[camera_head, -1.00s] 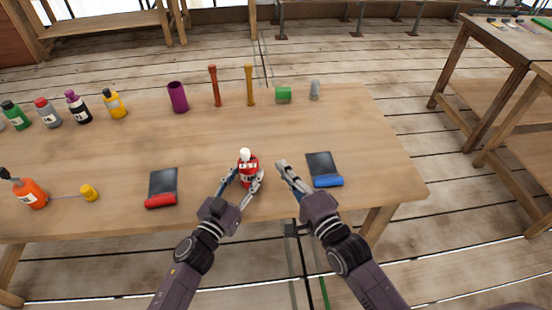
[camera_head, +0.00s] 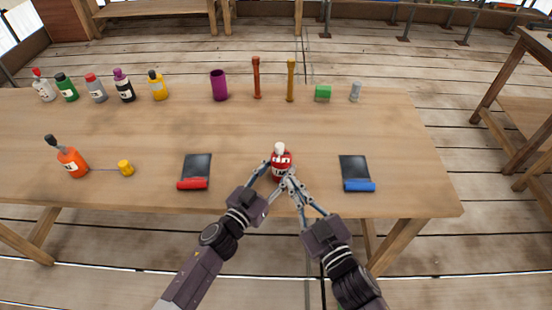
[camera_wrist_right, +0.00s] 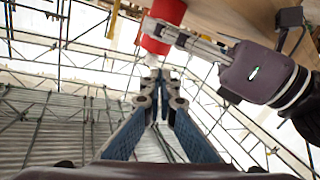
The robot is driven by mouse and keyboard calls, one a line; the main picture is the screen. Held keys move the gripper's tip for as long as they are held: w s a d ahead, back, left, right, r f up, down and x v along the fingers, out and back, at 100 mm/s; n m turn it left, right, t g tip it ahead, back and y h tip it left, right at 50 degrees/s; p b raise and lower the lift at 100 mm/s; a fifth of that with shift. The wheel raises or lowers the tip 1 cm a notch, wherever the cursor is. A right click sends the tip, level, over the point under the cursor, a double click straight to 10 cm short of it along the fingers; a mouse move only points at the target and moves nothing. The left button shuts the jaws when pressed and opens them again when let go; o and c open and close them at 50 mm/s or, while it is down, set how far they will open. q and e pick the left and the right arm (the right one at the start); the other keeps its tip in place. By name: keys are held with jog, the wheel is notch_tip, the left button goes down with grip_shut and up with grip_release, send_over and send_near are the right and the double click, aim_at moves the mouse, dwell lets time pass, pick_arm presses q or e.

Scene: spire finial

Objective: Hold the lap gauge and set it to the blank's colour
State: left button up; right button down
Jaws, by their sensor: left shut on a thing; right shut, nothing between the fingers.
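A small red bottle-like object with a white top and a marked label (camera_head: 282,165), which I take for the lap gauge, is upright in my left gripper (camera_head: 272,172). The left fingers are shut on its body, near the table's front edge. My right gripper (camera_head: 291,181) is shut and empty, its tips just in front of the gauge's lower part. In the right wrist view, the red gauge (camera_wrist_right: 165,22) is at the top, a pale end pointing towards my shut right fingertips (camera_wrist_right: 157,76); I cannot tell whether they touch. I cannot tell which thing is the blank.
A red-handled pad (camera_head: 195,172) and a blue-handled pad (camera_head: 356,174) flank the grippers. Several bottles, a purple cup (camera_head: 219,86), two posts, a green block (camera_head: 323,93) and grey cylinder (camera_head: 355,92) line the back.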

aim_at(277, 151)
jog(key=s+a+n, duration=0.3)
jog(key=a+n, duration=0.1)
jog(key=n, duration=1.1)
jog(key=w+a, duration=0.1)
jog(key=w, duration=1)
jog(key=shift+w+r+y, duration=0.2)
jog(key=shift+r+y, duration=0.1)
jog(key=shift+r, duration=0.05)
jog(key=shift+w+d, duration=0.3)
jog(key=shift+d, duration=0.45)
